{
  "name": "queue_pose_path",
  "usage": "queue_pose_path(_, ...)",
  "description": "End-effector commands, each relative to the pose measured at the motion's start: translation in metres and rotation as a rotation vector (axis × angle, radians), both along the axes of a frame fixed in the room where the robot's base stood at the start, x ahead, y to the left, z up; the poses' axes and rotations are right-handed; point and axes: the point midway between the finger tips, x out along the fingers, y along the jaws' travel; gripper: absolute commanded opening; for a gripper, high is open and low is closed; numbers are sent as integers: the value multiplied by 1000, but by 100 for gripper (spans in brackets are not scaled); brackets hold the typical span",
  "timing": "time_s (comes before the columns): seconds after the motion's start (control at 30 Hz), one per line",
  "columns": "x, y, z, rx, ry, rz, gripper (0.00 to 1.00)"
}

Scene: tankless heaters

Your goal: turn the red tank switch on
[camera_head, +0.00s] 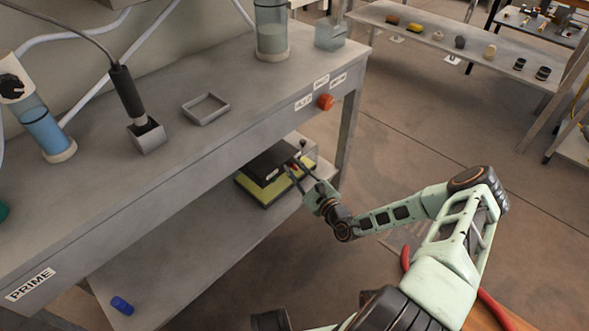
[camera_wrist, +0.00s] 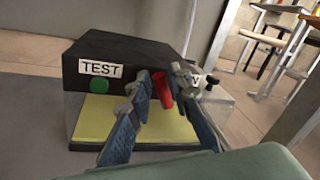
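In the wrist view the box (camera_wrist: 130,52) carries a TEST label, a green round button (camera_wrist: 99,86) and a red switch (camera_wrist: 162,92). The switch is a short red lever that leans slightly. My gripper (camera_head: 296,168) is at the box's front right. In the wrist view my gripper (camera_wrist: 164,80) is open, with its fingers on either side of the red switch. I cannot tell whether a finger touches it. Another label beside the switch is partly hidden by the right finger.
The bench top (camera_head: 90,200) overhangs the shelf. A red-orange knob (camera_head: 325,102) is on its front edge above the box. A bench leg (camera_head: 347,135) stands right of the box. A blue cylinder (camera_head: 122,305) lies on the lower shelf. Open floor lies to the right.

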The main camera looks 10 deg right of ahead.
Motion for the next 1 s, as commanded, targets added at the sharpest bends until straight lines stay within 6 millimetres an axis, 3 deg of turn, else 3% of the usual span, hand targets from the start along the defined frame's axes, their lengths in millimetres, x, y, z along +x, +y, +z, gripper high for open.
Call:
queue_pose_path(0.07,0,0,0,0,0,0,19)
queue_pose_path(0.27,0,0,0,0,0,0,0)
queue_pose_path(0.67,0,-1,3,30,23,0,0)
queue_pose_path(1.0,4,-7,9,211,156,0,0)
